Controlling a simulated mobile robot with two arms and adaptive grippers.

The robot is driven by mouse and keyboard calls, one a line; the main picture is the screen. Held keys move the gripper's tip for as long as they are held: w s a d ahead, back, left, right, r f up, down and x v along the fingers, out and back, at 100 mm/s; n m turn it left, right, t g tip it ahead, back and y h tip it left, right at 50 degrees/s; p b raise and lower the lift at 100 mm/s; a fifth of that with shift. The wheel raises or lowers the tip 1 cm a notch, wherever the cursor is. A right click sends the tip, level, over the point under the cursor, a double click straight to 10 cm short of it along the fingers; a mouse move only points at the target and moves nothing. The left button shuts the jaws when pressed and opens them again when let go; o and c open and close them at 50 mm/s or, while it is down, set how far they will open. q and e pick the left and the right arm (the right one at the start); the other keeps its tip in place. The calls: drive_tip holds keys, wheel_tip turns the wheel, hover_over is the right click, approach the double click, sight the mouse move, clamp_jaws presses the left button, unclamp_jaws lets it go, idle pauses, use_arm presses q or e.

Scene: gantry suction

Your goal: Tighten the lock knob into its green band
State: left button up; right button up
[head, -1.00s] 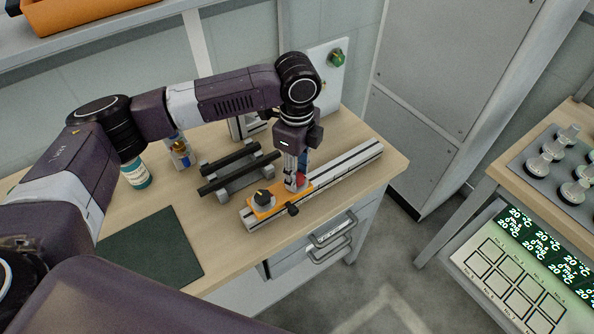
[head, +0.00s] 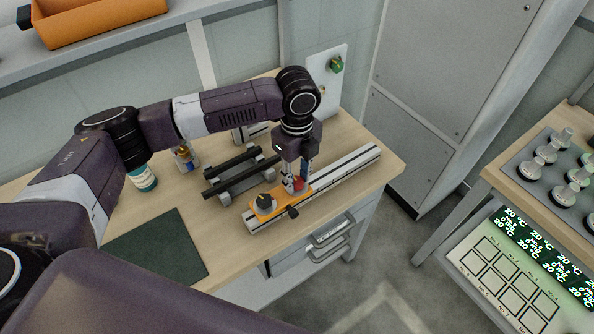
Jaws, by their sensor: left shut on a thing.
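An orange carriage (head: 281,206) sits on a pale slotted rail on the wooden bench. My left gripper (head: 297,185) points down over the carriage's far right end. Its fingers are shut on a small red knob (head: 298,184), mostly hidden between them. A round dark knob or dial (head: 264,201) stands on the carriage's left end. A black side knob (head: 293,211) sticks out at its front. I cannot make out a green band. My right gripper does not show.
The slotted rail (head: 348,166) runs to the bench's right. Behind it stands a rack with dark bars (head: 236,180). A panel with a green button (head: 336,65) is at the back.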

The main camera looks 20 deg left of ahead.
sight(297, 181)
use_arm(q)
drive_tip(key=shift+r+m+p, duration=0.1)
drive_tip(key=shift+m+p, duration=0.5)
drive_tip(key=shift+m, duration=0.5)
drive_tip(key=o, duration=1.1)
drive_tip(key=shift+o, duration=0.2)
wheel_tip(297, 181, up, 12)
